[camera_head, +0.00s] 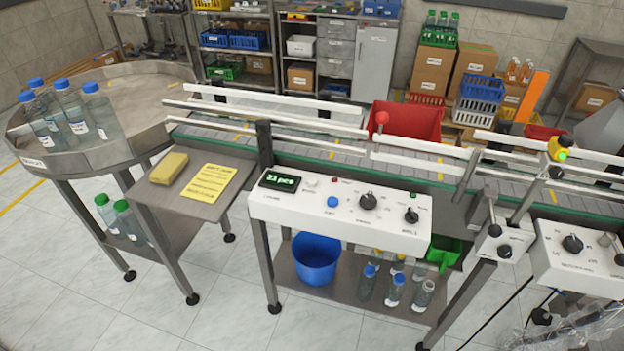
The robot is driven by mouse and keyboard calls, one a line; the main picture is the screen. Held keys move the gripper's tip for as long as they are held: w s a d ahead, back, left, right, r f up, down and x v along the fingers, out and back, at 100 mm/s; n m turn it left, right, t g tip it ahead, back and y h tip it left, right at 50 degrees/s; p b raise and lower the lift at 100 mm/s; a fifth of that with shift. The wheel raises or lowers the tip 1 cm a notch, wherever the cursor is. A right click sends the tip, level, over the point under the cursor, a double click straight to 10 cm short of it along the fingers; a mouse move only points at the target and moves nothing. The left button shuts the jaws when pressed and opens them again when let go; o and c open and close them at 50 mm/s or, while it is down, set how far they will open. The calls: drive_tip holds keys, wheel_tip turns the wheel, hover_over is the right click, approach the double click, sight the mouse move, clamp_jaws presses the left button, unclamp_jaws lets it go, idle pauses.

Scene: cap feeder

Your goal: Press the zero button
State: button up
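A white control panel (340,217) stands in front of the conveyor. Its display (280,180) shows green text that looks like "23 pcs". Right of the display are a small white button (312,182) and a small red light or button (334,180). A round blue button (333,202) sits lower, near the panel's middle. Two black knobs, the larger one (368,201) and a smaller one (411,215), sit to the right, with a small green light by the smaller. The labels are too small to read, so I cannot tell which is the zero button. My gripper is not in view.
The conveyor (330,150) with white guide rails runs behind the panel. A red lever knob (382,117) rises behind it. A second control box (580,255) stands right. A round table (120,100) with blue-capped bottles and a side shelf with a yellow sponge (168,168) are left.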

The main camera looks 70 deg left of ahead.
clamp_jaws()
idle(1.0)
